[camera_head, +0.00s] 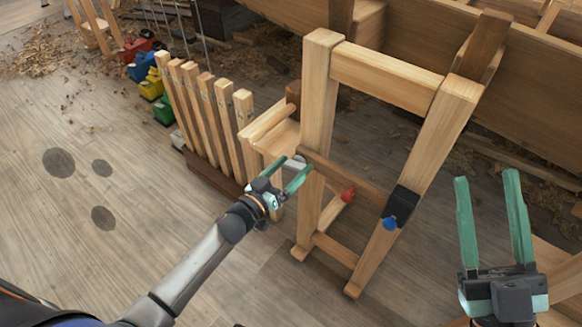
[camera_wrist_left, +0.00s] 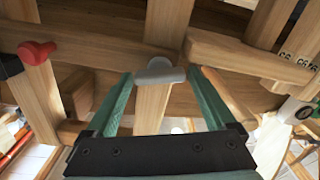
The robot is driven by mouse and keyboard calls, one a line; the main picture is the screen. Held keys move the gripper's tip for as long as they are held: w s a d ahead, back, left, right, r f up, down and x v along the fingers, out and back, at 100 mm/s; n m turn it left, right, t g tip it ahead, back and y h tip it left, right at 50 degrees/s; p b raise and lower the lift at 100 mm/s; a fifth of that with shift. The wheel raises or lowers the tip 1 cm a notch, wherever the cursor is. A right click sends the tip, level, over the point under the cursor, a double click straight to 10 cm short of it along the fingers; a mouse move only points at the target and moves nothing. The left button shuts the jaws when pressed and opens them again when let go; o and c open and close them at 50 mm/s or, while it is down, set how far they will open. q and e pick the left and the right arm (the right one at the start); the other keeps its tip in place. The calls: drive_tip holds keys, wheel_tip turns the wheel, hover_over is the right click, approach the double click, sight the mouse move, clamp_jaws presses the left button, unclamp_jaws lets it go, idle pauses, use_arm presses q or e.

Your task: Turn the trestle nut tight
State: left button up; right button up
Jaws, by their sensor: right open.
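The wooden trestle (camera_head: 318,100) stands upright beside the hull. A pale grey winged nut (camera_head: 297,161) sits on its left leg where the crossbar meets it. In the left wrist view the grey nut (camera_wrist_left: 159,71) lies between and slightly beyond my fingertips, with gaps on both sides. My left gripper (camera_head: 292,167) is open in front of it; its fingers (camera_wrist_left: 160,80) show no clear contact. A red knob (camera_head: 348,194) and a blue knob (camera_head: 390,223) also sit on the trestle, the blue one at a black bracket. My right gripper (camera_head: 488,180) is open and empty, right of the trestle.
A row of upright wooden slats (camera_head: 204,112) stands close left of my left gripper. The planked hull (camera_head: 420,40) fills the back right.

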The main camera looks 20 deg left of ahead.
use_arm(q)
drive_tip(key=c, duration=1.1)
drive_tip(key=shift+o, duration=0.2)
drive_tip(key=shift+m, duration=0.3)
use_arm(e)
drive_tip(key=shift+w+f+h, duration=0.1)
drive_tip(key=shift+w+h, duration=0.05)
drive_tip(key=shift+h, duration=0.15)
use_arm(q)
drive_tip(key=m, duration=0.2)
drive_tip(key=shift+m+p, duration=0.3)
drive_tip(key=shift+p, duration=0.05)
drive_tip(key=m, duration=0.2)
drive_tip(key=shift+d+m, duration=0.1)
drive_tip(key=shift+m, duration=0.9)
drive_tip(key=shift+s+f+m, duration=0.1)
drive_tip(key=shift+m, duration=1)
use_arm(e)
drive_tip(key=shift+w+d+f+m+g+h, duration=0.15)
drive_tip(key=shift+w+f+m+h, duration=0.3)
drive_tip(key=shift+f, duration=0.3)
drive_tip(key=shift+w+f+m+g+h, duration=0.1)
drive_tip(key=shift+w+f+m+h, duration=0.35)
drive_tip(key=shift+f, duration=0.25)
drive_tip(key=shift+w+d+f+m+g+h, duration=0.15)
drive_tip(key=shift+w+f+m+h, duration=0.25)
drive_tip(key=shift+f, duration=0.35)
